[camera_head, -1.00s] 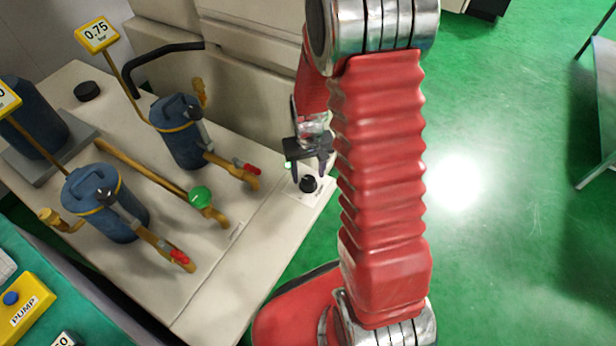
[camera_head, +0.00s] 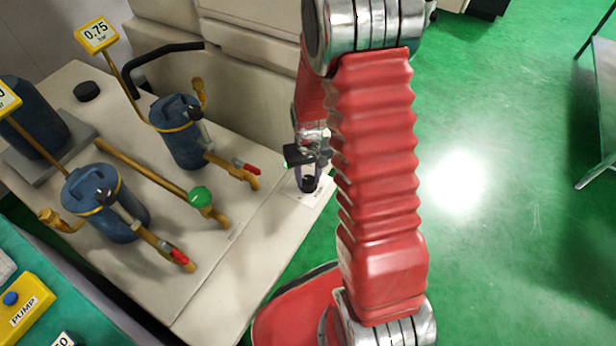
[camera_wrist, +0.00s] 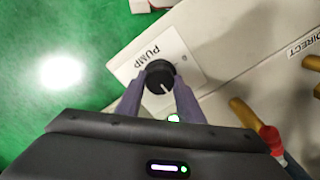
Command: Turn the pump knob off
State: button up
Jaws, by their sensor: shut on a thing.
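The pump knob (camera_wrist: 159,78) is a round black knob with a white pointer line, on a white plate (camera_wrist: 186,49) lettered PUMP. In the wrist view its pointer aims down and slightly right. My gripper (camera_wrist: 159,92) is shut on the knob, with one finger on each side of it. A small lit spot shows just below the knob, between the fingers. In the head view the knob (camera_head: 309,184) sits at the right corner of the cream bench, under my gripper (camera_head: 308,176), which partly hides it.
Blue filter canisters (camera_head: 181,132) with brass pipes and red-handled valves stand on the cream bench (camera_head: 222,270) left of my arm. A green-capped valve (camera_head: 200,197) lies between them. A yellow PUMP box (camera_head: 25,312) is at lower left. Green floor is open at right.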

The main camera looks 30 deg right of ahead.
jog(key=c, duration=0.3)
jog(key=shift+c, duration=0.2)
jog(key=shift+n, duration=0.4)
jog(key=n, duration=0.3)
jog(key=shift+n, duration=0.3)
jog(key=n, duration=0.4)
jog(key=shift+n, duration=0.3)
jog(key=n, duration=0.8)
jog(key=shift+n, duration=0.4)
